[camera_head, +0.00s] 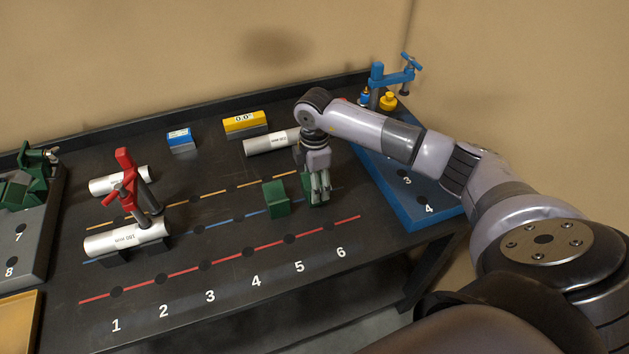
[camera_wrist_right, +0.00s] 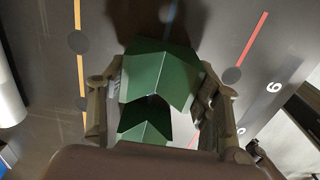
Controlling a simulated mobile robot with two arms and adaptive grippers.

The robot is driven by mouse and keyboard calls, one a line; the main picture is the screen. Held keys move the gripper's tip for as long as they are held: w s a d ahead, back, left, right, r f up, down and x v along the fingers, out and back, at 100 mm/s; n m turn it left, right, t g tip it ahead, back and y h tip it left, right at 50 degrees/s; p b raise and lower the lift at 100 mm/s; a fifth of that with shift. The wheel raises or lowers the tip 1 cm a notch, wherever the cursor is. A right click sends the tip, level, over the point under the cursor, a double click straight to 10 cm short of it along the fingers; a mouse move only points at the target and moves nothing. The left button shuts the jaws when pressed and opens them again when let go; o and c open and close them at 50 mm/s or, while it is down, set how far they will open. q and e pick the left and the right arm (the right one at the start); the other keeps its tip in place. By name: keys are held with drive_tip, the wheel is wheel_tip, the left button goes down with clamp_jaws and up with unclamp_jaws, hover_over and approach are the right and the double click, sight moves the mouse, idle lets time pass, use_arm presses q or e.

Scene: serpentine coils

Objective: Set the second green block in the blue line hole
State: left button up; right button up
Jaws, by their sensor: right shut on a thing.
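My right gripper (camera_head: 318,192) is shut on a green block (camera_head: 306,185), its fingers pointing down at the blue line's right part. In the right wrist view the held green block (camera_wrist_right: 160,72) sits between the two fingers of the right gripper (camera_wrist_right: 155,105), with a V-shaped notch, and covers part of the blue line (camera_wrist_right: 170,12). I cannot tell whether its bottom touches the table. Another green block (camera_head: 276,199) stands on the blue line (camera_head: 252,215), just left of the gripper. The hole beneath the held block is hidden. My left gripper is not in view.
A white pipe (camera_head: 127,238) under a red clamp (camera_head: 135,185) lies at left. Another pipe (camera_head: 272,142) lies behind my gripper. A blue board (camera_head: 385,190) is at right. The red line's (camera_head: 225,260) holes are clear.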

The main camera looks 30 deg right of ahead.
drive_tip(key=o, duration=1.9)
drive_tip(key=shift+f, duration=0.1)
drive_tip(key=shift+c, duration=0.2)
wheel_tip(320, 180, up, 12)
